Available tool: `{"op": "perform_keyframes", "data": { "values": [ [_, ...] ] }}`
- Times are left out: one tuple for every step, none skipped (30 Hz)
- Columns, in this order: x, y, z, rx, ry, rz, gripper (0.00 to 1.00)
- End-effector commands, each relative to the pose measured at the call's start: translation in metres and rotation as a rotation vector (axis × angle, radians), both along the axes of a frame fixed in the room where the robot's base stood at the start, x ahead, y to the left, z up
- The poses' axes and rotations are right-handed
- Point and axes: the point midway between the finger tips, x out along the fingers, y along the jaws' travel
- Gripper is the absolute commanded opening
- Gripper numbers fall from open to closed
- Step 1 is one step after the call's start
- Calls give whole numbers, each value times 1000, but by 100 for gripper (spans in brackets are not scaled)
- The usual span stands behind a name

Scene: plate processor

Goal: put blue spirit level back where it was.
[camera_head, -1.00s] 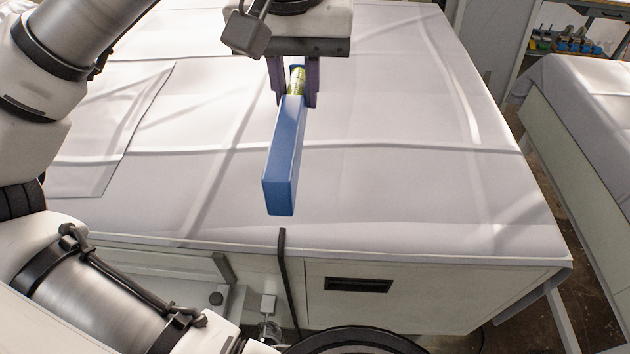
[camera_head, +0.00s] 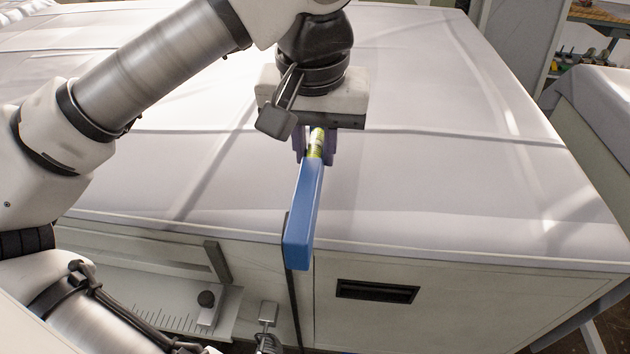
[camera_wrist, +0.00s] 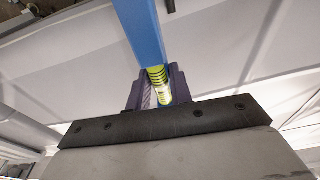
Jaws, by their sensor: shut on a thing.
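The blue spirit level (camera_head: 304,215) is a long blue bar with a yellow-green vial. My gripper (camera_head: 315,155) is shut on it around the vial. The level's near end points toward the camera and overlaps the table's front edge in the head view. In the wrist view the blue level (camera_wrist: 140,30) runs up from between the purple fingers of my gripper (camera_wrist: 158,92), with the vial between them. The level's far end is hidden by my gripper in the head view. I cannot tell how high it is above the table.
The cloth-covered table (camera_head: 430,185) is broad and bare around the level. Its front has a panel with a dark handle slot (camera_head: 377,291) and a ruler-like scale (camera_head: 165,312) at the left. Another covered table (camera_head: 600,110) stands at the right, across a gap.

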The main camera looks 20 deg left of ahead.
Motion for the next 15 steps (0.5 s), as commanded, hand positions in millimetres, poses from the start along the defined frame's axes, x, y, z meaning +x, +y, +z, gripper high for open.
{"op": "perform_keyframes", "data": {
  "values": [
    [0,0,-4,0,-1,1,0],
    [0,0,-6,1,0,1,0],
    [0,0,-11,1,0,1,0],
    [0,0,-16,1,0,1,0],
    [0,0,-20,1,1,1,0],
    [0,0,-27,1,1,1,0],
    [0,0,-32,1,1,1,0],
    [0,0,-37,2,1,1,0],
    [0,0,-41,2,1,1,0],
    [0,0,-43,2,0,1,0],
    [0,0,-44,1,-1,1,0],
    [0,0,-44,1,-1,1,0],
    [0,0,-43,1,-1,0,0],
    [0,0,-42,1,-1,0,0],
    [0,0,-42,1,-1,0,0]
  ]
}}
